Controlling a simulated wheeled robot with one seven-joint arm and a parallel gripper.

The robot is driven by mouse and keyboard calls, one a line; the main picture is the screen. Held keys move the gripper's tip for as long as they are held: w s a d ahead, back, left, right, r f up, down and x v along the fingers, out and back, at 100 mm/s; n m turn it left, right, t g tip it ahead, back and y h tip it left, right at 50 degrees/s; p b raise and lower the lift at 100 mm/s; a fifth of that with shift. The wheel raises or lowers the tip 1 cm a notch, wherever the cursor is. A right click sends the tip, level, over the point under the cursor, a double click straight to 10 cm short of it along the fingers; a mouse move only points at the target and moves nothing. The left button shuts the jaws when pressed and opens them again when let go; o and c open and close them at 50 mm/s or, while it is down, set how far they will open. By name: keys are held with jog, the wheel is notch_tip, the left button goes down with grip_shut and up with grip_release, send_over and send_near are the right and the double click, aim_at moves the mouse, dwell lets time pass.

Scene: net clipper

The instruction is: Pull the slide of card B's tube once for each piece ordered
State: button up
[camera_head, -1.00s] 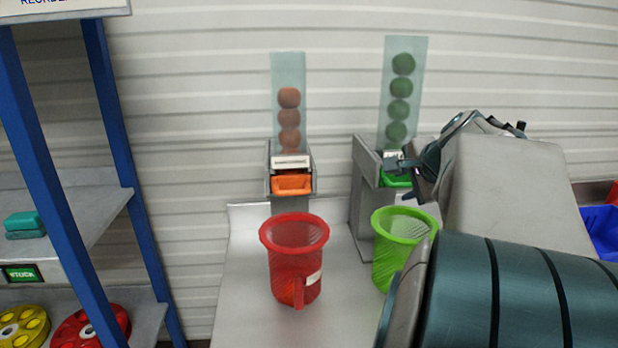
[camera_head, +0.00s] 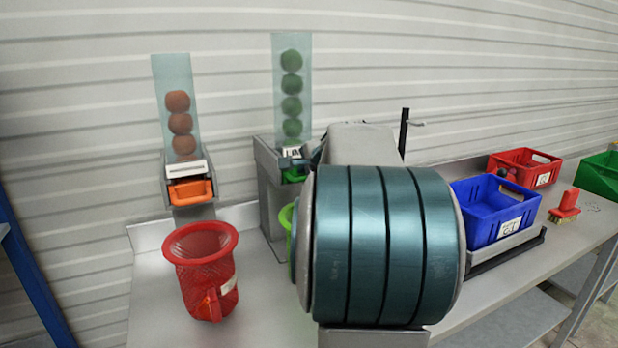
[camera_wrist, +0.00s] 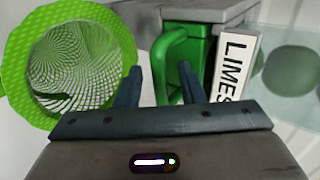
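Two clear tubes stand on dispensers: one holds orange balls (camera_head: 180,123), the other several green balls (camera_head: 292,84). The orange slide (camera_head: 190,191) is under the first tube. The green slide (camera_head: 295,174) is under the second, partly behind my arm. In the wrist view its green handle (camera_wrist: 168,58) lies close to my gripper (camera_wrist: 161,76), between the lines of the two spread fingers; I cannot tell whether they touch. A label there reads LIMES (camera_wrist: 232,70). No order card is readable. In the head view my arm hides most of my gripper.
A red net basket (camera_head: 205,270) stands before the orange dispenser. A green net basket (camera_wrist: 112,30) is beside my gripper, mostly hidden in the head view. A blue crate (camera_head: 490,215), red crate (camera_head: 520,168) and red-handled brush (camera_head: 566,203) are at right.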

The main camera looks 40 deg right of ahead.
jog(key=shift+c, duration=0.5)
jog(key=shift+w+f, duration=0.1)
grip_shut()
jog(key=shift+s+a+b, duration=0.4)
jog(key=shift+s+b, duration=0.35)
jog(key=shift+s, duration=1)
jog(key=shift+s+a+b, duration=0.45)
jog(key=shift+s+b, duration=0.25)
jog(key=shift+s, duration=1)
jog(key=shift+s+a+b, duration=0.4)
jog(key=shift+s+b, duration=0.35)
jog(key=shift+s, duration=1)
